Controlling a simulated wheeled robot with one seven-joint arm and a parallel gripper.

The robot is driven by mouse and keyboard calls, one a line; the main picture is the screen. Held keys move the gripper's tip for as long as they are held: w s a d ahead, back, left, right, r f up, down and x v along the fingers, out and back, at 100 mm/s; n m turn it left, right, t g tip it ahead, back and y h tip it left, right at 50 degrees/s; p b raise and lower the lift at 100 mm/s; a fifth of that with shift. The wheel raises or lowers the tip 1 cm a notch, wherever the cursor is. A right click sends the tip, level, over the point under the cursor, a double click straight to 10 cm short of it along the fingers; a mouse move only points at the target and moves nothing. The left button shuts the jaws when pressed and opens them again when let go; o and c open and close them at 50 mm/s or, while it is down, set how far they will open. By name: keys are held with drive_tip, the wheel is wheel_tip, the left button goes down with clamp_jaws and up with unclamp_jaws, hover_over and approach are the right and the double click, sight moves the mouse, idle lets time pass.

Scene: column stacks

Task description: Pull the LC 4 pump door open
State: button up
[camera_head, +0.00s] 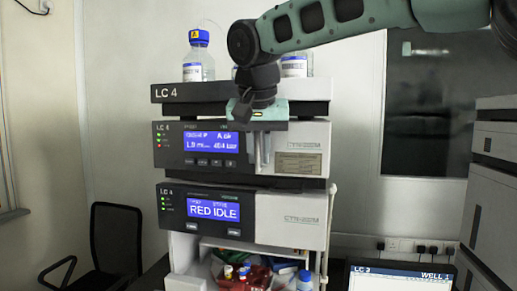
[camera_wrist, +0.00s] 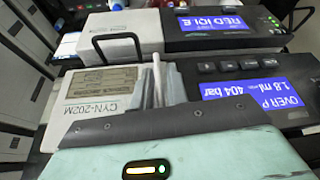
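The LC 4 pump (camera_head: 195,146) is the upper module under the black LC 4 tray, with a blue screen and a lit red lamp. Its pale right-hand door panel (camera_head: 306,140) bears a label and looks flush with the front. In the wrist view the pump appears upside down, its door panel (camera_wrist: 85,100) marked CYN-202M. My gripper (camera_head: 262,160) points down in front of the panel's left part. Its grey fingers (camera_wrist: 160,92) are close together, with a slim pale upright rod (camera_wrist: 156,72) between or just beyond them. Whether they grip it is unclear.
Below sits another LC 4 module (camera_head: 290,217) reading RED IDLE. Bottles (camera_head: 198,66) stand on the top tray (camera_head: 190,92). A thin black loop (camera_wrist: 118,36) shows near the lower module. A monitor (camera_head: 400,278) and a grey instrument stack (camera_head: 492,190) stand at right, a chair (camera_head: 115,240) at left.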

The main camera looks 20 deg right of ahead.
clamp_jaws()
drive_tip(key=shift+s, duration=0.15)
